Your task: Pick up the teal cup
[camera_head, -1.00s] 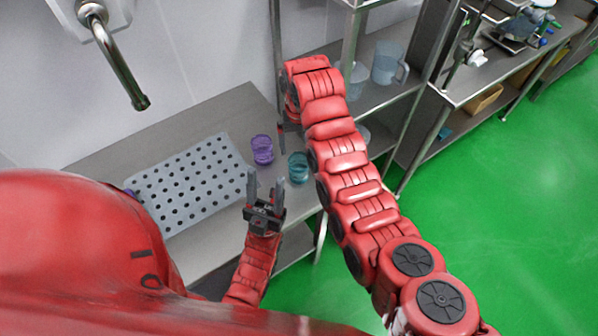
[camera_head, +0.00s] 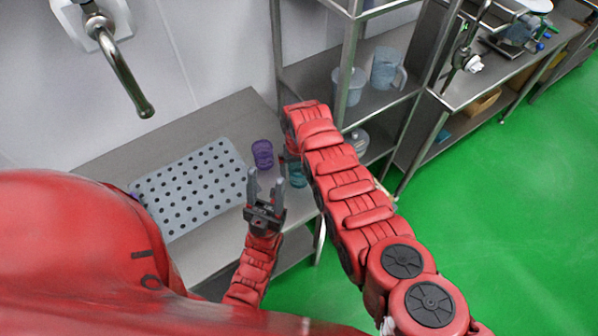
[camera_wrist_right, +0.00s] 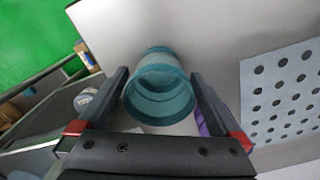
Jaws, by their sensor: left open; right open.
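The teal cup (camera_head: 297,175) stands on the steel table, partly hidden by my right arm in the head view. In the right wrist view the teal cup (camera_wrist_right: 160,88) sits between the two open fingers of my right gripper (camera_wrist_right: 160,95), with a small gap on each side. In the head view my right gripper (camera_head: 288,157) is mostly hidden behind its own arm. My left gripper (camera_head: 265,185) is open and empty, with its fingers pointing up near the table's front edge.
A purple cup (camera_head: 262,154) stands just left of the teal cup; a sliver of it (camera_wrist_right: 201,122) shows by the right finger in the wrist view. A perforated grey mat (camera_head: 190,185) lies further left. A shelf rack (camera_head: 345,60) with clear jugs stands at the right.

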